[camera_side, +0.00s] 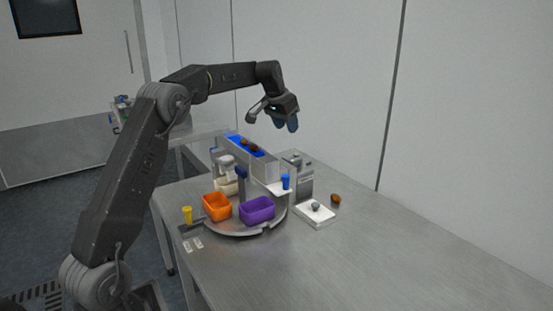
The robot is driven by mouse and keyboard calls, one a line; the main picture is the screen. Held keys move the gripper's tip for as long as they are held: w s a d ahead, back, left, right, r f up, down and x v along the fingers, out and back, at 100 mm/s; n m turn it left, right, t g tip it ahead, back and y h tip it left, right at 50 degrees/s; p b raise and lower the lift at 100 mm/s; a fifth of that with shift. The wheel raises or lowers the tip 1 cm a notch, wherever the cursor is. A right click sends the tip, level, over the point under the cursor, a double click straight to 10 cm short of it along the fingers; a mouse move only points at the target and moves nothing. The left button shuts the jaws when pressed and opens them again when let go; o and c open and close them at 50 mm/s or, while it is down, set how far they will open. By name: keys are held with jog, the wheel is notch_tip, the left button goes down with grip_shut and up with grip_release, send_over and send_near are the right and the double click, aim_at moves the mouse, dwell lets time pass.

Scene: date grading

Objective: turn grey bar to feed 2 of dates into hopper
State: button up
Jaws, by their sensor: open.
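My gripper (286,124) is open and empty. The feeder is a long grey trough (265,168) with a blue strip (236,139) on top. A few brown dates (249,146) lie on the strip. A grey upright unit (305,178) stands at the right end of the trough. I cannot make out which part is the grey bar or the hopper at this size. My gripper touches none of these.
An orange bin (217,207) and a purple bin (257,210) stand on a round grey tray (238,232). A white scale (315,214) holds a small grey object. The right of the metal table (420,260) is clear.

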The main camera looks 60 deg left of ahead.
aim_at(295, 159)
jog(key=w+f+n, duration=0.1)
jog(key=f+n, duration=0.3)
jog(key=n, duration=0.8)
jog(key=w+f+n, duration=0.2)
jog(key=f+n, duration=0.2)
jog(key=n, duration=0.8)
jog(key=w+f+n, duration=0.1)
jog(key=f+n, duration=0.4)
jog(key=n, duration=0.6)
jog(key=shift+w+a+n, duration=0.3)
jog(key=shift+a+n, duration=0.1)
grip_shut()
